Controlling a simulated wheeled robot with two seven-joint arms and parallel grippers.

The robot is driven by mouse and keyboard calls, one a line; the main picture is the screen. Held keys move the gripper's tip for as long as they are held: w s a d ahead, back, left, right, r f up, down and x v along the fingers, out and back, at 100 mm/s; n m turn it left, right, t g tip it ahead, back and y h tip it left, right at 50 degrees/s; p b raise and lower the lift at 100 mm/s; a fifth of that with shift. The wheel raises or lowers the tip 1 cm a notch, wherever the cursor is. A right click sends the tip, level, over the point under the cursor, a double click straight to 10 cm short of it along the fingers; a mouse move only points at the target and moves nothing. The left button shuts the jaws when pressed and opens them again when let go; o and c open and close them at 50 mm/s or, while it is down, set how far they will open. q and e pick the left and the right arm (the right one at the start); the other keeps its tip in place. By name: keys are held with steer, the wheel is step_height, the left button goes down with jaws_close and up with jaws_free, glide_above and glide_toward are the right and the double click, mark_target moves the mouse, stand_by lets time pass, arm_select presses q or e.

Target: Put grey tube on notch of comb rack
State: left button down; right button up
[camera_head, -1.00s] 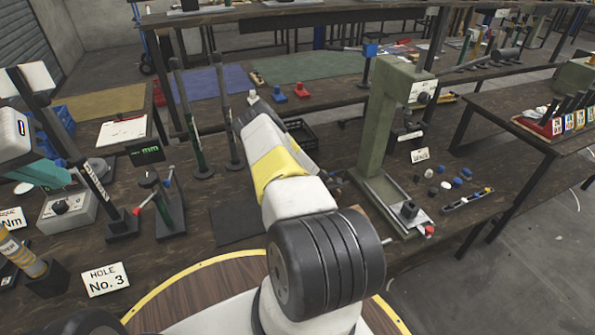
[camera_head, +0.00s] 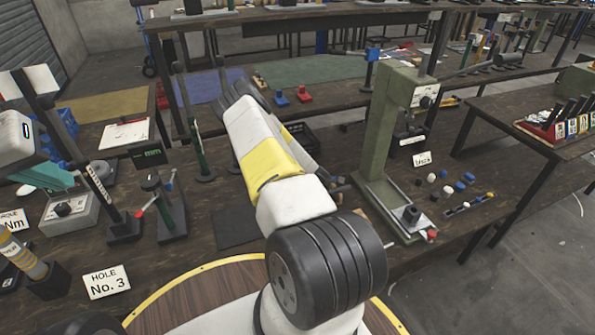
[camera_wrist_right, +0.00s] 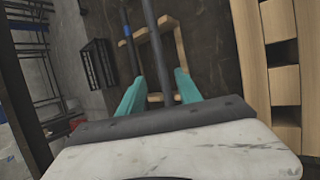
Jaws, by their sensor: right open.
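In the right wrist view, the two teal fingers of my right gripper (camera_wrist_right: 160,90) are open. A long dark grey tube (camera_wrist_right: 153,40) runs between them; I cannot tell whether either finger touches it. Beyond it is a light wooden piece with prongs (camera_wrist_right: 179,45), which looks like the comb rack. A second dark rod with a blue band (camera_wrist_right: 127,32) lies just left of the tube. In the head view, my right arm hides its own fingertips and the rack. My left gripper (camera_head: 45,178), white with teal fingers, is at the left edge; its opening is unclear.
A green press (camera_head: 385,135) stands right of my right arm, with small blue, black and white caps (camera_head: 446,190) beside it. Dark upright posts (camera_head: 190,125) stand left of the arm. A wooden stand with compartments (camera_wrist_right: 283,85) is close on the right in the wrist view.

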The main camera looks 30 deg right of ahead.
steer(key=s+a+r+m+y, duration=0.1)
steer(key=a+r+m, duration=0.3)
steer(key=a+r, duration=0.55)
steer(key=a+r+m+y, duration=0.2)
steer(key=a+r+m, duration=0.2)
steer(key=r, duration=1.1)
steer(key=s+a+r+m+y, duration=0.1)
steer(key=a+r+m, duration=0.3)
steer(key=a+r, duration=0.55)
steer(key=s+a+r+m+y, duration=0.1)
steer(key=s+a+r, duration=0.4)
steer(key=s+r, duration=0.4)
steer(key=s+a+r+m+y, duration=0.2)
steer(key=s+a+r, duration=0.4)
steer(key=s+r, duration=0.4)
steer(key=s, duration=0.3)
steer(key=shift+s+t, duration=0.3)
steer(key=shift+t, duration=0.1)
